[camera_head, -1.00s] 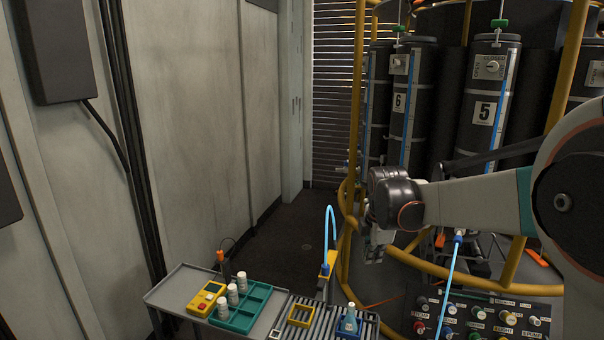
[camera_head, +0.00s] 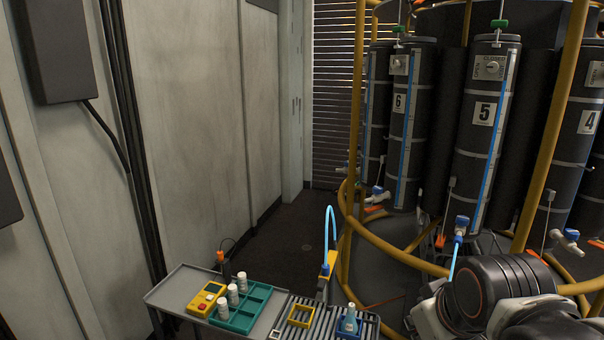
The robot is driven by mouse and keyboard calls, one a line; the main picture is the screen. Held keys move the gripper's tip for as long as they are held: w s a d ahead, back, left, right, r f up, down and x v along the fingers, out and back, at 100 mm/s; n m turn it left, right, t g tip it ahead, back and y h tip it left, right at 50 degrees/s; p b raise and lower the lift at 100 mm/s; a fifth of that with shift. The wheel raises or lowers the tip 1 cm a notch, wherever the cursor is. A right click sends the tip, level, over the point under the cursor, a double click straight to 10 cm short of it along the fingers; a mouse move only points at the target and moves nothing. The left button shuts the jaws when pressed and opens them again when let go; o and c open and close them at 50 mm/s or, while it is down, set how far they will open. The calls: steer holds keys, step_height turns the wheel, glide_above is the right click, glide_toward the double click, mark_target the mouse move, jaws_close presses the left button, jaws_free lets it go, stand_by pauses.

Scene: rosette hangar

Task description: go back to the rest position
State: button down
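My arm, with its dark rounded wrist and white link, shows at the lower right of the head view, in front of the yellow rail and the numbered bottles. My gripper's fingers are not visible in this view, so I cannot see whether it holds anything. The lower right of the rack and part of the control panel are hidden behind my arm.
A grey bench (camera_head: 168,291) holds a green tray (camera_head: 234,324) with white bottles, a yellow meter (camera_head: 207,299), a yellow frame (camera_head: 301,315) and a flask (camera_head: 349,321). Black cylinders, including number 5 (camera_head: 487,120), stand inside yellow rails (camera_head: 357,100). Dark floor (camera_head: 290,240) lies clear behind the bench.

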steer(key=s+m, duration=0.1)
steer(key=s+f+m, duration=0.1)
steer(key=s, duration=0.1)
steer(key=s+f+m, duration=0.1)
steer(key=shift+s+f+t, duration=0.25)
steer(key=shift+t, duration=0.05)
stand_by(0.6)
